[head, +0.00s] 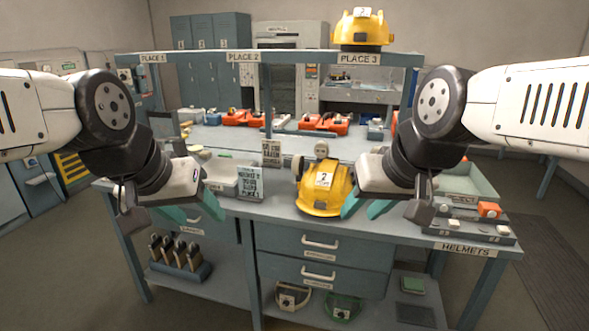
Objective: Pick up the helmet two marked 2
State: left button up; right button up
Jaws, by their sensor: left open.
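A yellow helmet (322,193) with a white label reading 2 sits on the workbench, right of the middle. Another yellow helmet (362,30) stands on the top shelf above the PLACE 3 sign; its label also seems to read 2. My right gripper (366,207) is just right of the bench helmet, its teal fingertips apart and pointing down. The nearer fingertip is close to the helmet's right side; I cannot tell if they touch. My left gripper (191,213) is open and empty over the bench's left front, well left of the helmet.
Small signs (250,182) stand between my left gripper and the bench helmet. A green tray (468,182) and a box with orange and white buttons (487,211) are at the right. Red cases (325,122) lie behind. Drawers (320,258) are below the bench top.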

aim_at(325, 187)
jog(key=i+l+u, duration=0.35)
jog(key=i+l, duration=0.2)
jog(key=l, duration=0.15)
jog(key=i+l+u, duration=0.2)
jog(key=l, duration=0.2)
